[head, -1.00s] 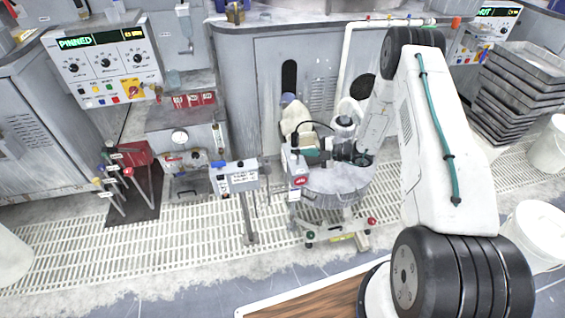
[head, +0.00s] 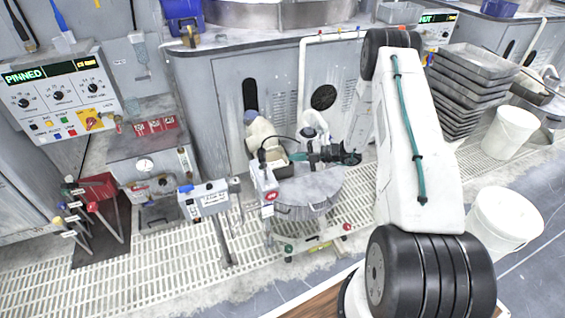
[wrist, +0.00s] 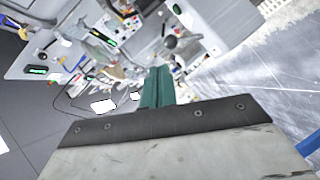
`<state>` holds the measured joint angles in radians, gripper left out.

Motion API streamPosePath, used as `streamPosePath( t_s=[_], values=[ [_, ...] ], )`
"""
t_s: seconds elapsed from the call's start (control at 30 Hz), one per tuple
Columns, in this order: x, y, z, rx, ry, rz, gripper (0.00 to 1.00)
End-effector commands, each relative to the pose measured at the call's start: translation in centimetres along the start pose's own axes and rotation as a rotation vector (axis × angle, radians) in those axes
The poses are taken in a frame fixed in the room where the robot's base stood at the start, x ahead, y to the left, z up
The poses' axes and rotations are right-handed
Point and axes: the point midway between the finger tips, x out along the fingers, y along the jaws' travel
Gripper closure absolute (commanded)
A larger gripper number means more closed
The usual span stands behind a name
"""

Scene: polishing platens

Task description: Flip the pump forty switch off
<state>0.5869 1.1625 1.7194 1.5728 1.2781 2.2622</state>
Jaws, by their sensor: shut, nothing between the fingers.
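I cannot make out which control is the pump forty switch; the labels are too small to read. A grey box with a blue end and white label plate (head: 212,198) stands on a post left of my gripper. A slim white box with a red badge (head: 267,184) stands closer to it, at the left edge of the round grey cart top. My gripper (head: 297,157) is over the back of that cart, its teal fingers pointing left. In the wrist view its teal fingers (wrist: 158,78) are together and hold nothing. Whether they touch anything is unclear.
A control panel reading "PINNED" (head: 58,95) is at left, above a grey cabinet with red tags. Coloured-handled levers (head: 85,210) stand on a dark mat. Stacked grey trays (head: 470,85) and white buckets (head: 503,225) are at right. Grated floor lies in front.

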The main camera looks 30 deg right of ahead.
Motion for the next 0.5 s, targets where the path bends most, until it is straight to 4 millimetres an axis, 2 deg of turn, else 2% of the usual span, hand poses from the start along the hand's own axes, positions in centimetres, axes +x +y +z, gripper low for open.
streamPosePath(
  t_s=[0.03, 0.2, 0.33, 0.5],
  values=[
    [-1.0, 0.3, 0.0, -0.001, -0.001, 0.0, 1.0],
    [-3.6, 0.9, 0.0, -0.002, 0.002, -0.001, 1.0],
    [-4.8, 1.1, 0.1, -0.002, 0.003, 0.0, 1.0],
    [-5.2, 1.1, 0.1, -0.001, 0.004, -0.001, 1.0]
  ],
)
